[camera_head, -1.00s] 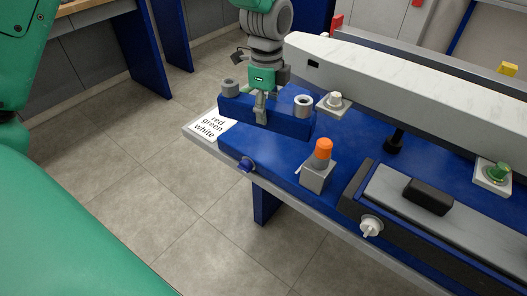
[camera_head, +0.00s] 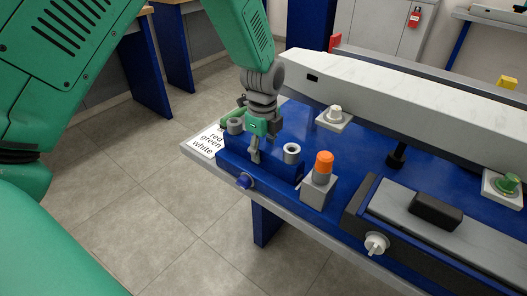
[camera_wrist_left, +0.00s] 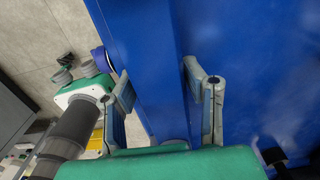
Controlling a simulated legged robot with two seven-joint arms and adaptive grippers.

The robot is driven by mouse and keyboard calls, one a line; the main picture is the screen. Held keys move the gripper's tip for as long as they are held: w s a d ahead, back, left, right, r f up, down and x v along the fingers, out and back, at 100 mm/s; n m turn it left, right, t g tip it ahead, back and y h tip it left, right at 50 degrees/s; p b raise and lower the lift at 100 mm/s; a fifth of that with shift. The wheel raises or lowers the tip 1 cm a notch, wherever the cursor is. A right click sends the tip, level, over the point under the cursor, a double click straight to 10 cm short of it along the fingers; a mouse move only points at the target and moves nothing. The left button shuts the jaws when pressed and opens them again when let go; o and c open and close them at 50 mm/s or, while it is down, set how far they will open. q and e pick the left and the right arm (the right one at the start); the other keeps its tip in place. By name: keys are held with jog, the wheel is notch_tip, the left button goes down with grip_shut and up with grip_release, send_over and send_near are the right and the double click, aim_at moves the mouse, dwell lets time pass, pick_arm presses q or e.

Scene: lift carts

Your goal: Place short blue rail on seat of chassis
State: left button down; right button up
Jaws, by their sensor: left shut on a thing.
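The short blue rail (camera_head: 233,160) carries a grey cylinder near each end and lies along the left end of the blue chassis (camera_head: 345,156). My left gripper (camera_head: 255,155) comes down on its middle and is shut on it. In the left wrist view, the rail (camera_wrist_left: 150,70) runs between the two fingers (camera_wrist_left: 165,95). The rail is low over the chassis by the front edge; I cannot tell whether it touches. The seat is not clearly distinguishable.
An orange-topped grey block (camera_head: 319,185) stands close to the right of the rail. A lettered card (camera_head: 208,142) lies at the left corner. A long white beam (camera_head: 400,91) runs along behind.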

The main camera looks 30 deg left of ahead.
aim_at(263, 145)
pick_arm(q)
jog(key=shift+r, duration=0.1)
jog(key=c, duration=1)
grip_release()
jog(key=shift+o, duration=0.2)
notch_tip(263, 145, up, 12)
jog(key=p, duration=0.2)
jog(key=shift+p, duration=0.35)
